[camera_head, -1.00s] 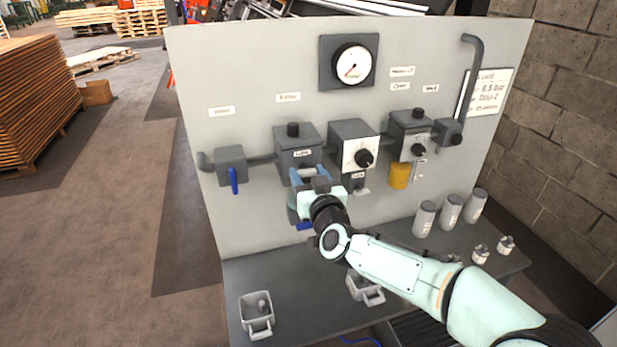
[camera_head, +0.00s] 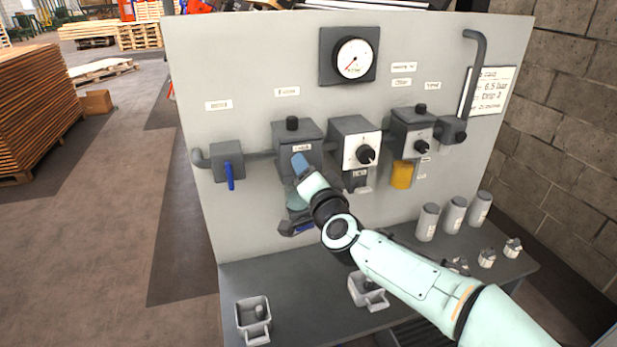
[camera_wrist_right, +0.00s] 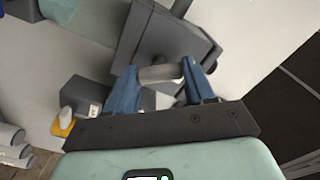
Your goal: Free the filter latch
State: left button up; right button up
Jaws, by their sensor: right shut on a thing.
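The filter housing (camera_head: 290,133) is a grey box with a black knob on top, on the panel's upright face. My right gripper (camera_head: 299,165) is at the front of the housing, seen nearly edge-on. In the wrist view its two blue fingers (camera_wrist_right: 162,82) are shut on a light grey cylindrical latch bar (camera_wrist_right: 160,73) beside the grey housing (camera_wrist_right: 160,40). In the head view the bar is hidden behind the finger. My left gripper is not in view.
A blue-handled valve (camera_head: 229,165) is left of the filter; a regulator (camera_head: 355,145) and a yellow bowl (camera_head: 402,174) are right. The bench (camera_head: 290,275) holds two grey cups, canisters (camera_head: 427,222) and small fittings. A gauge (camera_head: 352,57) is above.

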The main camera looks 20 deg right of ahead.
jog(key=shift+m+b, duration=1.35)
jog(key=shift+m, duration=2.35)
jog(key=o, duration=1)
jog(key=shift+o, duration=0.2)
jog(key=shift+s, duration=0.1)
jog(key=s+b, duration=0.1)
jog(key=s, duration=1.2)
jog(key=shift+d+b, duration=0.25)
jog(key=shift+b, duration=0.05)
